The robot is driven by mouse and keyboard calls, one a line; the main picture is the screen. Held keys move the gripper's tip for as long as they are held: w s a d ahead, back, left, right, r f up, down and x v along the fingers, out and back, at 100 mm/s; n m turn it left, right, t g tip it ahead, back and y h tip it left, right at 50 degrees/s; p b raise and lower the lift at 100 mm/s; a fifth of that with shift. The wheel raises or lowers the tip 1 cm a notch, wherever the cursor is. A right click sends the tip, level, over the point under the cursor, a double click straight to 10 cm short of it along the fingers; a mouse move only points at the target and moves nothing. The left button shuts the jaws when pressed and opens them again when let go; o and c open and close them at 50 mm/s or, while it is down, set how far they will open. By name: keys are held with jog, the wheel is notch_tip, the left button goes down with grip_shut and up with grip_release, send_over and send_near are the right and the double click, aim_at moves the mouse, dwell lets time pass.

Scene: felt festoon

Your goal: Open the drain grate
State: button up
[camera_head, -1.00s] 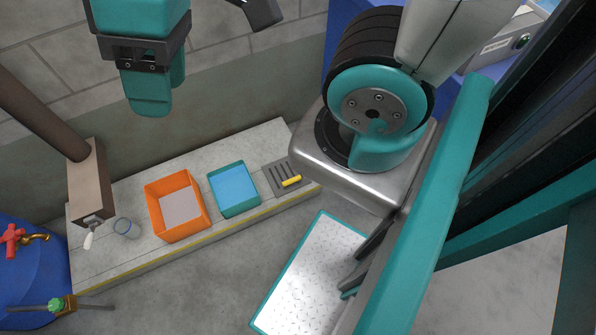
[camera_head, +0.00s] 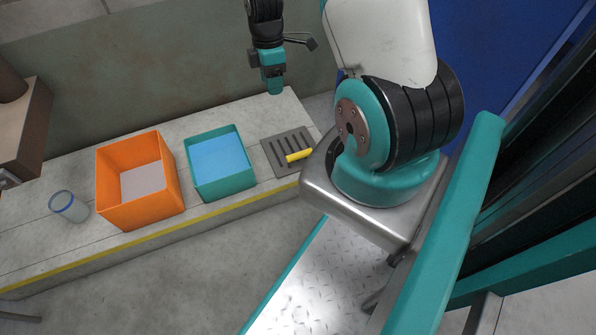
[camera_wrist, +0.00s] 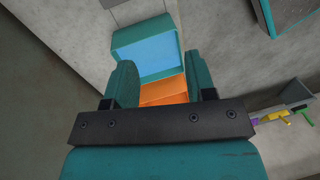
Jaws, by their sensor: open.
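The drain grate (camera_head: 285,150) is a dark grey slotted plate with a yellow handle (camera_head: 299,156). It lies flat at the right end of the concrete ledge, and looks closed. My gripper (camera_head: 274,88) hangs in the air above and behind the grate, pointing down, apart from it. In the wrist view my gripper (camera_wrist: 160,85) shows two teal fingers spread apart with nothing held between them. The grate does not show clearly in the wrist view.
A teal bin with a blue inside (camera_head: 220,165) stands just left of the grate. An orange box (camera_head: 138,184) and a clear cup (camera_head: 68,206) stand further left on the ledge (camera_head: 240,200). A wall rises behind the ledge.

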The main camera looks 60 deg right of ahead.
jog(key=b, duration=0.4)
send_near(298, 153)
jog(key=shift+n+g, duration=0.3)
jog(key=shift+n, duration=0.1)
jog(key=f+b, duration=0.6)
jog(key=s+f+b, duration=0.1)
jog(key=f+b, duration=0.2)
jog(key=shift+a+f, duration=0.35)
jog(key=shift+a, duration=0.05)
jog(key=shift+c, duration=0.3)
grip_shut()
jog(key=shift+w+r, duration=0.1)
jog(key=shift+r, duration=0.05)
